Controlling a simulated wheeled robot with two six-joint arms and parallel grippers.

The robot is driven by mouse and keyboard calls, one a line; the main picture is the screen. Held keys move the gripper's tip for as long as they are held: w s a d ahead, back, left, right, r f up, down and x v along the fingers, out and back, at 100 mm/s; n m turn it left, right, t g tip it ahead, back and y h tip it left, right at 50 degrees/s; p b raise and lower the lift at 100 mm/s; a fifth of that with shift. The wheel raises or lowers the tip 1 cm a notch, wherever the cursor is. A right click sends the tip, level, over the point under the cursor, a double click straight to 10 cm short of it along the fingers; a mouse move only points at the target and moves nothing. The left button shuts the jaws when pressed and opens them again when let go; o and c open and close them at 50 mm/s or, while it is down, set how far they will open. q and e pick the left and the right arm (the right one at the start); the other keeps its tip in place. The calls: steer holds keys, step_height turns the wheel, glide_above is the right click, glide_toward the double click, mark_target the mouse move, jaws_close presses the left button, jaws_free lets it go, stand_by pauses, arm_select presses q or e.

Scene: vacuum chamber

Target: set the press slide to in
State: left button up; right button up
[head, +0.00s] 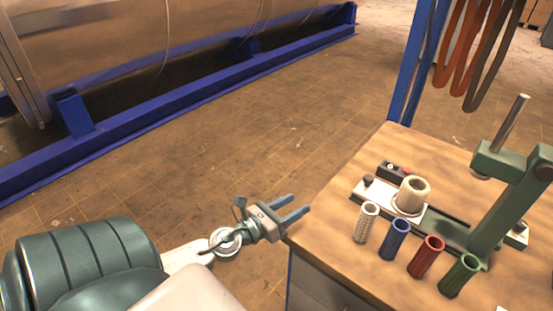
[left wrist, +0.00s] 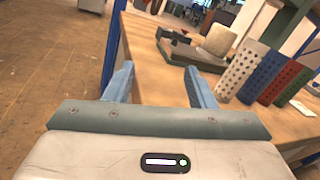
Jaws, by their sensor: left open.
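The press (head: 497,200) is a green frame with a steel rod, standing on the workbench. Its slide (head: 376,195) is a pale plate with a dark knob (head: 368,180) at its left end, on a rail. The slide sits out to the left of the press frame. A cream cylinder (head: 414,190) stands on the slide. In the left wrist view, the slide (left wrist: 200,60) and cylinder (left wrist: 218,41) show beyond the fingers. My left gripper (head: 298,208) is open and empty, at the bench's left edge, left of the slide and apart from it. My right gripper is not in view.
White (head: 366,222), blue (head: 394,240), red (head: 428,256) and green (head: 459,275) sleeves stand in a row in front of the slide. A blue post (head: 408,70) rises behind the bench (head: 330,210).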

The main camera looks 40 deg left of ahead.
arm_select(q)
steer(key=shift+a+f, duration=0.1)
steer(key=shift+f, duration=0.05)
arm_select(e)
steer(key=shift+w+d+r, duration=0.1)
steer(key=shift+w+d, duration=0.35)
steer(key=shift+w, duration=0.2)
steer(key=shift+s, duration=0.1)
arm_select(q)
steer(key=m+g+h+p, duration=0.1)
steer(key=m+h+p, duration=0.1)
steer(key=m+p, duration=0.15)
glide_toward(365, 180)
steer(key=shift+m, duration=0.45)
steer(key=p+x, duration=0.1)
steer(key=x, duration=0.8)
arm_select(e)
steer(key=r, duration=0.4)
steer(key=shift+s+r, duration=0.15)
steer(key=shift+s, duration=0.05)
arm_select(q)
steer(key=shift+c, duration=0.5)
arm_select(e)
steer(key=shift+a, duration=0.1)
